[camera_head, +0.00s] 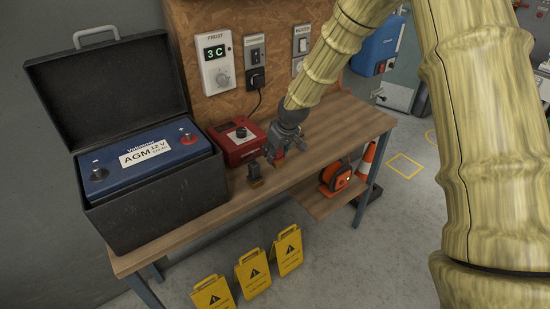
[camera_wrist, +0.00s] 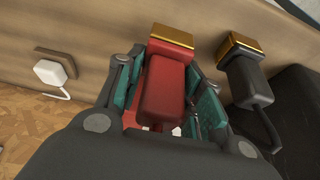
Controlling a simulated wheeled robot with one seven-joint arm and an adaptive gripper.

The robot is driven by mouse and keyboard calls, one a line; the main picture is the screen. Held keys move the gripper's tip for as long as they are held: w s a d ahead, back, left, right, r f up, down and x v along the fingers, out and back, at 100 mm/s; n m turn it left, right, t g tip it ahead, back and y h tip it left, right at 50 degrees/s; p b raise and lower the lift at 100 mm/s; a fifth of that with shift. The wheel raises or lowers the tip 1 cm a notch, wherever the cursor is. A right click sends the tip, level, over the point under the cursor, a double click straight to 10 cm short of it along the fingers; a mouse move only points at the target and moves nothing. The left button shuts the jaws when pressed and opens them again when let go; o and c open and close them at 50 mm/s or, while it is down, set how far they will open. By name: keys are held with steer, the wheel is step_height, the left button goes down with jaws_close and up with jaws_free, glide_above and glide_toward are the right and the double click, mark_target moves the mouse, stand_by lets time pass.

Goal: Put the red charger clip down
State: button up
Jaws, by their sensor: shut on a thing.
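My gripper (camera_head: 279,155) is at the wooden bench, in front of the red charger box (camera_head: 238,140). In the wrist view my gripper (camera_wrist: 163,95) is shut on the red charger clip (camera_wrist: 164,85), with the green finger pads on both sides of it. The clip's brass end (camera_wrist: 171,36) points away from my palm. In the head view only a little of the red clip (camera_head: 278,159) shows beneath the fingers. The black charger clip (camera_wrist: 245,72) stands just beside it; in the head view it (camera_head: 255,173) is left of my gripper. I cannot tell whether the red clip touches the bench.
A battery (camera_head: 150,158) sits in an open black case (camera_head: 165,207) at the left. The bench top (camera_head: 340,130) is clear to the right. Yellow warning signs (camera_head: 252,273) stand in front. An orange reel (camera_head: 337,176) sits on the lower shelf by a traffic cone (camera_head: 367,160).

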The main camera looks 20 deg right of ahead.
mark_target(275, 160)
steer(key=shift+f+p, duration=0.65)
steer(key=shift+f, duration=1.1)
steer(key=o, duration=1.1)
steer(key=shift+f, duration=0.1)
